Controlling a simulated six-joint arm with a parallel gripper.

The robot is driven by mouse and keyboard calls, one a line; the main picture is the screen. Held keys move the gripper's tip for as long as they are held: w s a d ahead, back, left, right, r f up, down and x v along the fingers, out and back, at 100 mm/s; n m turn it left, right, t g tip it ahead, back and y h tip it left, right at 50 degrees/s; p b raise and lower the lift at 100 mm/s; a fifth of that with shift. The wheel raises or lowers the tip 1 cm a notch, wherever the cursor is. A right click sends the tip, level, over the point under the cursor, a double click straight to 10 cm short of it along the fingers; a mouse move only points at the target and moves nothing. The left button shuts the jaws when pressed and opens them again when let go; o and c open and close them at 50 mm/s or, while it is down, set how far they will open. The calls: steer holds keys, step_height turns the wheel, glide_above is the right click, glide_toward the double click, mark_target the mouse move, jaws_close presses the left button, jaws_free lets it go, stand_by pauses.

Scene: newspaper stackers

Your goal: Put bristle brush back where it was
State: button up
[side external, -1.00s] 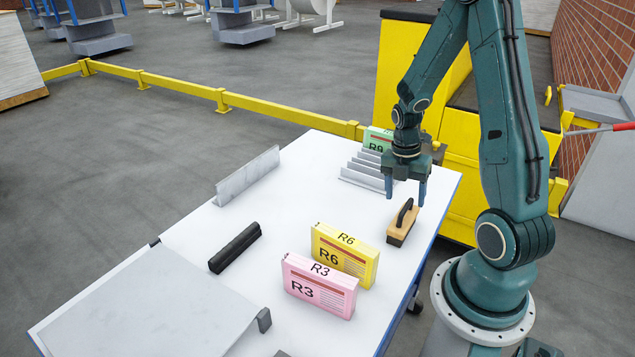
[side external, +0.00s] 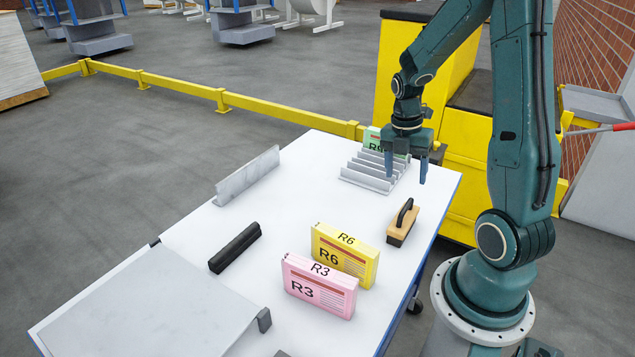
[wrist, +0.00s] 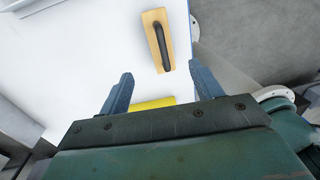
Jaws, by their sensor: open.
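The bristle brush (side external: 404,223) has a tan wooden block and a black handle. It lies on the white table near its right edge, handle up. In the wrist view the brush (wrist: 153,38) is beyond my fingertips, apart from them. My gripper (side external: 406,178) is open and empty, raised above the table behind the brush, by the grey slotted rack. In the wrist view its two fingers (wrist: 156,88) are spread wide with nothing between them in their grip.
The grey slotted rack (side external: 366,182) holds a green R9 box (side external: 374,139). A yellow R6 box (side external: 345,256) and a pink R3 box (side external: 318,287) stand nearer the front. A black bar (side external: 235,248) and a grey angled plate (side external: 248,175) are to the left. The table's middle (side external: 290,205) is clear.

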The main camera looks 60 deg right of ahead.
steer(key=w+a+r+m+t+h, duration=0.1)
steer(key=w+a+r+m+t, duration=0.15)
steer(key=a+r+m, duration=0.7)
steer(key=s+a+r+m+t, duration=0.2)
steer(key=s+a+r+m, duration=0.2)
steer(key=a, duration=0.2)
steer(key=s+a+r+m+t+y, duration=0.1)
steer(key=s+a+r+m+t, duration=0.1)
steer(key=s+a+r+m, duration=0.2)
steer(key=shift+a+t, duration=0.35)
steer(key=shift+a, duration=0.85)
